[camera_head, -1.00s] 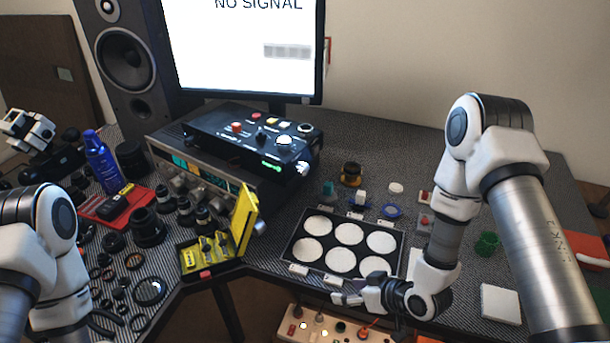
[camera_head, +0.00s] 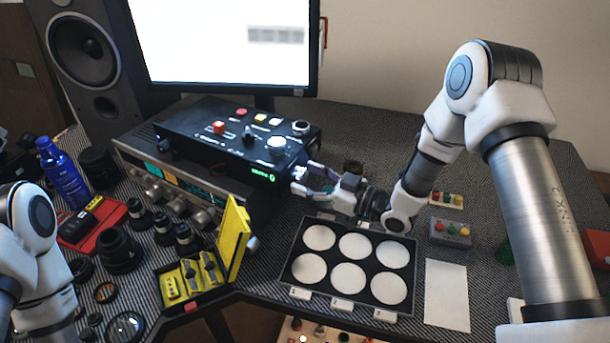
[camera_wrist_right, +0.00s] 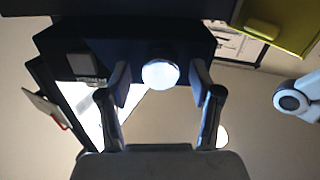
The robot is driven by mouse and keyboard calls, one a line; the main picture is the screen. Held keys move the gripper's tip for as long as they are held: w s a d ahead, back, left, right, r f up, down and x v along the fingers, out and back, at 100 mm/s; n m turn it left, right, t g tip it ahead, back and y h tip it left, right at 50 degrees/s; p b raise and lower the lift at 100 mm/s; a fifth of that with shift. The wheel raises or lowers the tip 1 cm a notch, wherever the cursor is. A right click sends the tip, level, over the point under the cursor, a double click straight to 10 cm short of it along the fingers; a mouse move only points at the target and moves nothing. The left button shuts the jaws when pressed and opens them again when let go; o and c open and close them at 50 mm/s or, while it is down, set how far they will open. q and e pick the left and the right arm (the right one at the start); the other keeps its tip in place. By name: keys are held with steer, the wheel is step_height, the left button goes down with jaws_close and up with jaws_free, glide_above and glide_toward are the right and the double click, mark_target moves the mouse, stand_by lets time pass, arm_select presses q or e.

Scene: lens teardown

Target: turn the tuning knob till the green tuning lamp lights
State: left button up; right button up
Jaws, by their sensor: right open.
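A black control box (camera_head: 225,140) sits on a larger silver-and-black unit, with buttons and knobs on its top. A small green marking (camera_head: 263,174) glows on its front face; I cannot tell whether it is the tuning lamp. A pale round knob (camera_head: 297,173) sticks out at the box's right end. It also shows in the right wrist view (camera_wrist_right: 160,74), between my fingers. My right gripper (camera_head: 307,180) is open, one finger on each side of the knob (camera_wrist_right: 160,82), with gaps visible. My left gripper is out of view; only my left arm shows.
A black tray (camera_head: 300,288) with white discs lies in front of my right gripper. A yellow open case (camera_head: 236,240) stands to its left. A grey button box (camera_head: 450,232) and a white sheet (camera_head: 447,295) are at right. The monitor (camera_head: 225,40) stands behind.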

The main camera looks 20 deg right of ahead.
steer(key=shift+w+a+f, duration=0.1)
steer(key=shift+w+a, duration=0.15)
steer(key=shift+w, duration=0.1)
steer(key=shift+s, duration=0.2)
steer(key=shift+r, duration=0.2)
steer(key=shift+c, duration=0.6)
steer(key=shift+f, duration=0.1)
steer(key=c, duration=1)
steer(key=shift+m, duration=2.9)
